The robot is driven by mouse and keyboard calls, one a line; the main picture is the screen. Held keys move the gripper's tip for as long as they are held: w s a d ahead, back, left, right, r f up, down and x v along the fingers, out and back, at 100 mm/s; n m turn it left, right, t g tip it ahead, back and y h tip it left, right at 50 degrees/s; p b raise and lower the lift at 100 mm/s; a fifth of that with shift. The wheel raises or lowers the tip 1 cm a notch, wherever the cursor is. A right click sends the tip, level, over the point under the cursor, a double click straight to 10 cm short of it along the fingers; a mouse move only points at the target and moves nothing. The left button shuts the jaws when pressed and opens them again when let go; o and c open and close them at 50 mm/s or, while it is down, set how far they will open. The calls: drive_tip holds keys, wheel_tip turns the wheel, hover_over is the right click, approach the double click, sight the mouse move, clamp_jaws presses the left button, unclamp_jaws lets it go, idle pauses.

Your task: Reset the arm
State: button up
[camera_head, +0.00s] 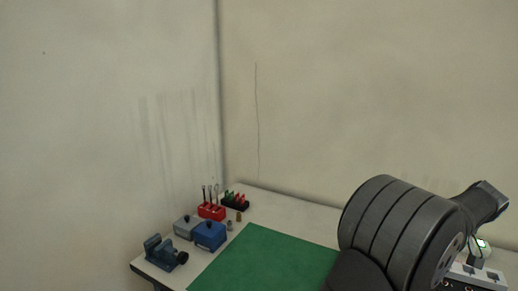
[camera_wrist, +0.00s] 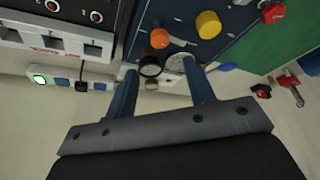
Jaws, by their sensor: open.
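My gripper (camera_wrist: 160,66) shows in the wrist view as two dark blue fingers standing apart, with nothing held between them. Beyond the fingertips is a dark panel (camera_wrist: 180,12) with a yellow knob (camera_wrist: 208,24), an orange knob (camera_wrist: 159,38) and a round black gauge (camera_wrist: 150,66). A paler round dial lies near the right fingertip, partly hidden by it. I cannot tell whether the fingers touch the panel. In the head view my dark arm fills the lower right, and the gripper's fingers cannot be made out there.
A green mat (camera_head: 262,262) covers the table's middle. A vise (camera_head: 165,252), a blue box (camera_head: 210,236), a red tool rack (camera_head: 211,211) and a black rack (camera_head: 236,201) stand left and behind it.

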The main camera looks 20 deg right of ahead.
drive_tip(key=v, duration=0.8)
drive_tip(key=x, duration=1.7)
drive_tip(key=shift+w+f, duration=0.1)
drive_tip(key=shift+f, duration=0.15)
drive_tip(key=shift+a+r+m+h, duration=0.15)
drive_tip(key=shift+m+h, duration=0.15)
drive_tip(key=shift+m, duration=0.4)
drive_tip(key=m+h, duration=0.1)
drive_tip(key=m, duration=0.2)
drive_tip(key=m+g+h, duration=0.1)
drive_tip(key=m, duration=0.2)
drive_tip(key=shift+w+m+g+h, duration=0.15)
drive_tip(key=shift+m+g+h, duration=0.4)
drive_tip(key=shift+m, duration=1.35)
drive_tip(key=shift+w+a+m+g+h, duration=0.15)
drive_tip(key=shift+m+g, duration=0.25)
drive_tip(key=shift+m, duration=0.5)
drive_tip(key=shift+s+d+m+g+h, duration=0.1)
drive_tip(key=shift+m+g, duration=0.25)
drive_tip(key=shift+m, duration=0.55)
